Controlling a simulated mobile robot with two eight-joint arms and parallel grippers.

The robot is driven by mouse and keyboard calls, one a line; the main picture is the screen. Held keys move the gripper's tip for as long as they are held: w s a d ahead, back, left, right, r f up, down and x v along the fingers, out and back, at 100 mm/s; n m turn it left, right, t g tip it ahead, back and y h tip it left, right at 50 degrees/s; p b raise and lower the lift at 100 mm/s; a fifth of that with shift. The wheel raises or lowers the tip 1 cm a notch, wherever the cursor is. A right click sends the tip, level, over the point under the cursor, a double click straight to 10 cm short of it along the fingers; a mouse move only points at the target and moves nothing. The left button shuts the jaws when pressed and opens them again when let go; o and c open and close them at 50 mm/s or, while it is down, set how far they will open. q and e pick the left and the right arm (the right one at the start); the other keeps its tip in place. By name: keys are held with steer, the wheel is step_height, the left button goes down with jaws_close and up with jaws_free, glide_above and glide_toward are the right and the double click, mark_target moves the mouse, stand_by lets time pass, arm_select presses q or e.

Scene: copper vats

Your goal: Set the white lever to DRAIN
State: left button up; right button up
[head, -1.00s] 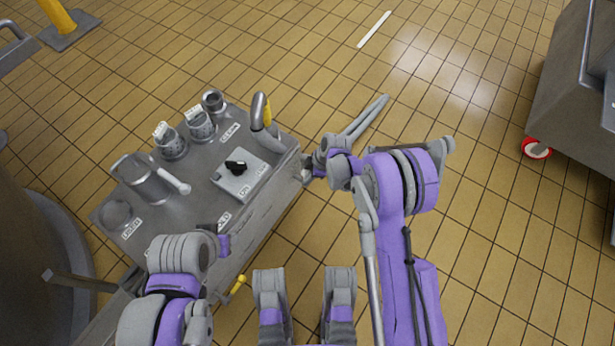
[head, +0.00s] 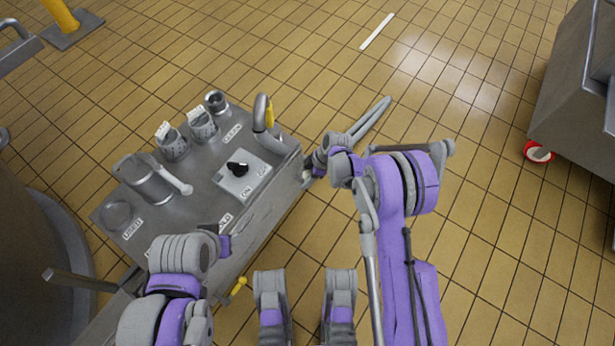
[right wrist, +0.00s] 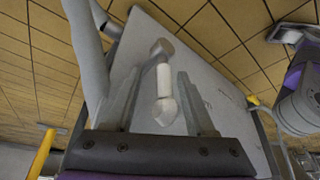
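The white lever (right wrist: 163,82) shows in the right wrist view, with rounded grey ends, against a flat grey panel (right wrist: 215,95). It lies between the two fingers of my right gripper (right wrist: 157,98), with a gap visible on each side, so the gripper is open around it. Contact cannot be made out. In the head view my right gripper (head: 313,170) is at the right side of the grey cart (head: 262,215), mostly hidden by my wrist. The lever is hidden there and no DRAIN marking is readable. My left arm is at the lower left; its fingers are not clearly visible.
The cart top carries a switch box with a black knob (head: 238,168), a curved pipe (head: 262,112), a pot (head: 150,180) and several cups. A large vat (head: 25,250) stands left. A grey wheeled unit (head: 570,90) stands right.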

steer(key=shift+d, duration=0.25)
steer(key=shift+d+r, duration=0.1)
steer(key=p+v, duration=0.2)
steer(key=v, duration=0.8)
steer(key=shift+r+p, duration=0.2)
steer(key=shift+p, duration=0.2)
